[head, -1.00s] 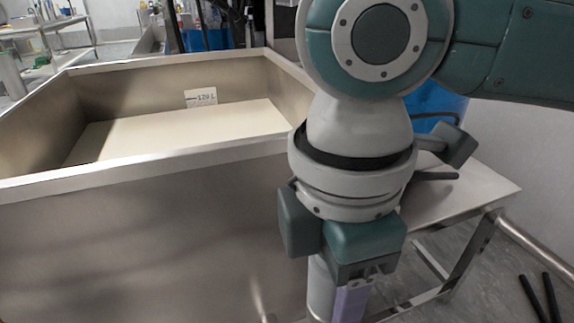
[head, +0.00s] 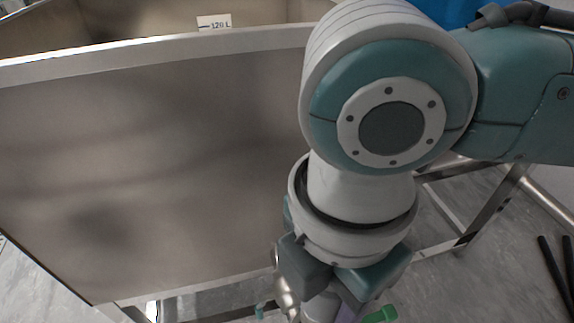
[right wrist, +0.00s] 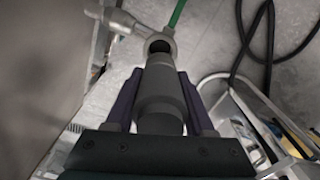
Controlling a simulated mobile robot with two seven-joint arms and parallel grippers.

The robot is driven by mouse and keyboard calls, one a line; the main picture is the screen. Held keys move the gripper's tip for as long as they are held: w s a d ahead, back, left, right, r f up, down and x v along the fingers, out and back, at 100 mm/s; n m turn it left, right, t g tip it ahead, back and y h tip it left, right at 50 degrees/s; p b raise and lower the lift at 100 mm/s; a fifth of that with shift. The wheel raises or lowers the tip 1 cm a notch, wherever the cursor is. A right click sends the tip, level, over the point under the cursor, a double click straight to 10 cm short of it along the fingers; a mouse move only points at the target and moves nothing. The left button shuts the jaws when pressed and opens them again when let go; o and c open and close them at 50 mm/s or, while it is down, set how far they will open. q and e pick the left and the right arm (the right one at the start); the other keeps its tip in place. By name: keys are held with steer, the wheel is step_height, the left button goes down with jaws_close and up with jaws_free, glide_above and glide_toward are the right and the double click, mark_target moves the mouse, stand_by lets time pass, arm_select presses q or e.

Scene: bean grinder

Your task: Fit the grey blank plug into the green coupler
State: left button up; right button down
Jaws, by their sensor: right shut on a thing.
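My right gripper (right wrist: 160,80) is shut on the grey blank plug (right wrist: 160,108), a smooth grey cylinder between its purple fingers. Just ahead of the plug's far end is a grey metal pipe fitting with a round, dark open mouth (right wrist: 159,46). A thin green piece (right wrist: 178,13) rises behind it; I cannot tell whether this is the green coupler. The plug looks apart from the mouth, roughly in line with it. In the head view my wrist hides most of the gripper, and a green end (head: 381,314) shows beside it. My left gripper is not in view.
A large steel tank (head: 150,160) fills the left of the head view, close to my right arm. A metal pipe piece (head: 286,292) shows low beside my wrist. A steel frame (head: 480,215) stands at right. A black hose (right wrist: 268,50) lies on the floor.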

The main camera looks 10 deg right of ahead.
mark_target(319, 317)
steer(key=shift+f+b, duration=1.8)
steer(key=shift+f, duration=1.05)
steer(key=shift+p, duration=0.45)
steer(key=shift+p, duration=0.4)
